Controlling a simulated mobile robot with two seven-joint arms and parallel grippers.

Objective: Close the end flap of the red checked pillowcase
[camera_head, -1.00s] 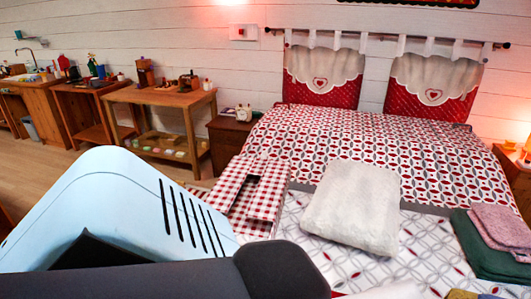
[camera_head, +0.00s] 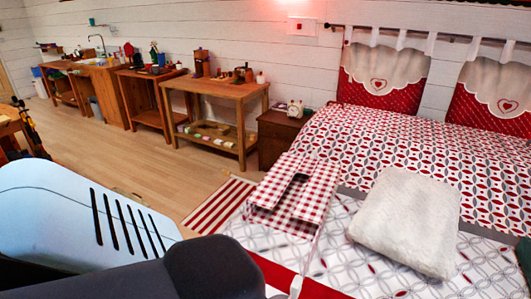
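The red checked pillowcase (camera_head: 284,207) lies at the left edge of the bed, in the middle of the head view. It has red and white squares and looks raised and folded in panels. A dark gap (camera_head: 300,178) shows between its panels near the far end. I cannot tell exactly which panel is the end flap. A pale blue-white and dark grey part of my own arm fills the lower left, apart from the pillowcase in the picture.
A white cushion (camera_head: 405,220) lies on the bed (camera_head: 350,262), right of the pillowcase. A wooden nightstand (camera_head: 279,140) with small items stands behind. Wooden tables (camera_head: 225,88) line the back wall. A red striped rug (camera_head: 215,205) lies left of the bed. Wooden floor (camera_head: 110,150) is open there.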

